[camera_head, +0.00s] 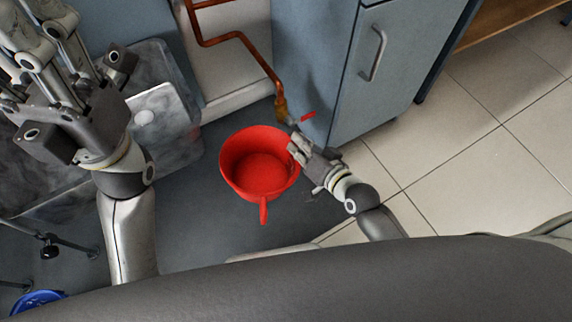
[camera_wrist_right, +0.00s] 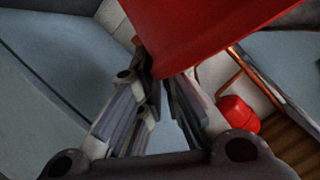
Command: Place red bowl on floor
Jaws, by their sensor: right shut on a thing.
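The red bowl (camera_head: 262,172), with a handle-like tab pointing to the front, appears in the middle of the head view, its open side facing up. My right gripper (camera_head: 297,148) is shut on its right rim. In the right wrist view the bowl's red wall (camera_wrist_right: 205,30) fills the top, between and beyond the fingertips (camera_wrist_right: 163,78). The dark grey floor (camera_head: 205,235) lies below the bowl; its height above it is unclear. My left gripper (camera_head: 45,35) is at the upper left, away from the bowl, its fingertips partly cut off by the frame.
A blue-grey cabinet (camera_head: 385,75) stands just behind and right of the bowl. A copper pipe (camera_head: 235,38) comes down behind it. A grey basin-like unit (camera_head: 165,115) is at left. Light tiled floor (camera_head: 465,150) is clear at right. A blue object (camera_head: 38,300) is at lower left.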

